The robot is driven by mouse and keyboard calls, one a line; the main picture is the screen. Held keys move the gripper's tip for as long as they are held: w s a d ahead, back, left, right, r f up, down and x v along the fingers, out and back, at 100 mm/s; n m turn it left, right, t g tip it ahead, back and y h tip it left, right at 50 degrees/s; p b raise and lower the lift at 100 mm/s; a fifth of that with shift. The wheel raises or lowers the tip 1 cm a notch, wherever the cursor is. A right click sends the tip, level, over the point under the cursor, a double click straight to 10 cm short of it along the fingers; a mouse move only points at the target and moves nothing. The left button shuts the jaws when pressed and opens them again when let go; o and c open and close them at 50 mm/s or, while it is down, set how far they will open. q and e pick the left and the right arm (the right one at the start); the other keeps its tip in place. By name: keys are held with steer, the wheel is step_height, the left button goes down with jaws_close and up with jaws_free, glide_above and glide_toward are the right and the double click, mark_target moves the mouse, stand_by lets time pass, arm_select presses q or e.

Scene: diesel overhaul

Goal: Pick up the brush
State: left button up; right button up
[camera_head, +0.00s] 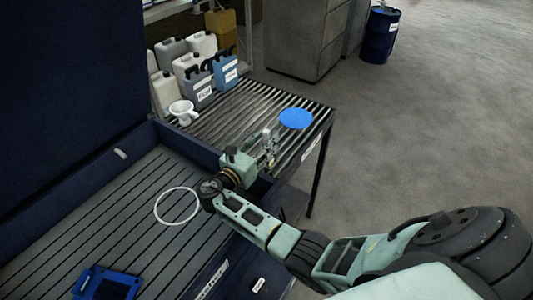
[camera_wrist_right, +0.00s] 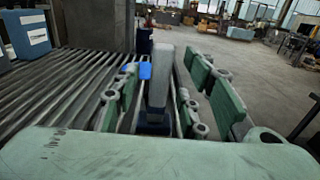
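My right gripper (camera_head: 267,148) is over the near right part of the roller table. In the right wrist view its two fingers (camera_wrist_right: 168,95) are apart. A grey, bar-like thing with a dark blue part at its lower end (camera_wrist_right: 160,78) stands between them, with narrow gaps visible on both sides. It may be the brush, but I cannot tell for sure. In the head view the gripper and its small size make this thing hard to make out. My left gripper is not in view.
A blue disc (camera_head: 296,118) lies on the roller table (camera_head: 238,108) just beyond the gripper. Several jugs (camera_head: 198,88) and a white funnel-like cup (camera_head: 183,112) stand at its left. A grooved blue-edged tray (camera_head: 130,218) holds a white ring (camera_head: 160,205) and a blue part (camera_head: 88,283).

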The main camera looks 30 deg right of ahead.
jaws_close()
steer(key=shift+r, duration=0.15)
stand_by(0.4)
